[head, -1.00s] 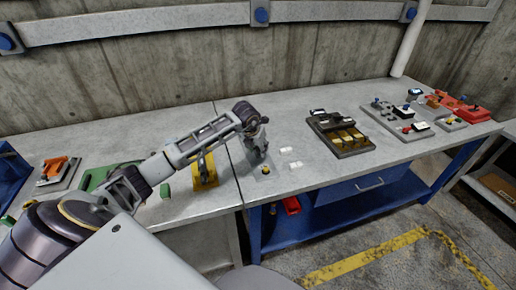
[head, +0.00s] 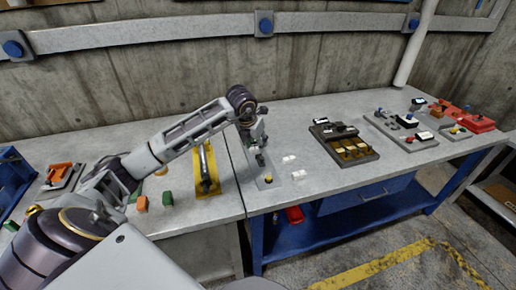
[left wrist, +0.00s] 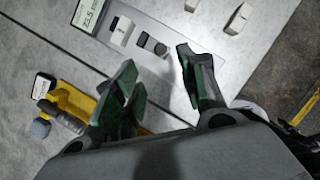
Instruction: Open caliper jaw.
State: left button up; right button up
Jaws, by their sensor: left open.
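A flat grey plate with a small digital display (left wrist: 98,14) lies under my left gripper in the left wrist view. It carries a white block (left wrist: 121,31) and a dark grey piece (left wrist: 150,44), and looks like the caliper. In the head view the plate (head: 269,181) is at the bench's front edge, partly hidden by the gripper. My left gripper (head: 259,152) hangs over it, pointing down. In the left wrist view its green-padded fingers (left wrist: 158,60) are spread, with nothing held between them. Contact with the plate cannot be told. My right gripper is not seen.
A yellow base with a grey cylinder (head: 205,172) stands just left of the gripper. Small white blocks (head: 298,175) lie to the right. Farther right are a dark tray (head: 345,153) and a grey board (head: 372,118). Green and orange blocks (head: 142,203) sit near my arm.

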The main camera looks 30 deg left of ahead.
pick_arm(q)
jog(key=shift+s+r, duration=0.25)
jog(key=shift+r, duration=0.4)
jog(key=shift+d, duration=0.1)
